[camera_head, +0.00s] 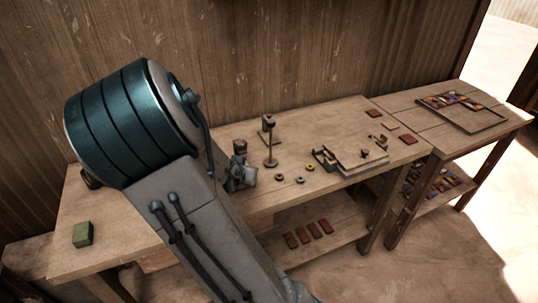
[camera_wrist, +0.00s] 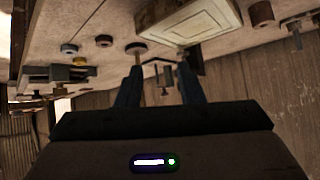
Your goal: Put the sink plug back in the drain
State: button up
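I cannot make out a sink, a drain or a sink plug in either view; the pictures show a wooden workbench (camera_head: 215,215) instead. My gripper (camera_wrist: 161,70) shows in the wrist view with its two dark fingers apart. Small dark parts show between and beyond the fingers, and I cannot tell whether they touch. In the wrist view, the bench looks upside down, with a cream rectangular block (camera_wrist: 180,22) and a dark ring (camera_wrist: 137,47) beyond the fingertips. In the head view, my arm hides part of the bench, and I cannot clearly pick out the gripper.
A dark upright stand (camera_head: 269,145) and several small rings (camera_head: 300,180) are on the bench. A wooden fixture (camera_head: 350,158) is right of them. A green block (camera_head: 82,235) sits at the left end. Red tiles (camera_head: 308,234) lie on the lower shelf. A tray (camera_head: 462,110) rests on the right table.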

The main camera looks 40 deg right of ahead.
aim_at(271, 144)
jog(key=d+r+m+t+h, duration=0.1)
jog(key=d+r+h, duration=0.4)
jog(key=d+r, duration=0.15)
jog(key=p+x, duration=0.2)
jog(key=x, duration=1.1)
jog(key=shift+w, duration=0.45)
jog(key=shift+r, duration=0.1)
grip_shut()
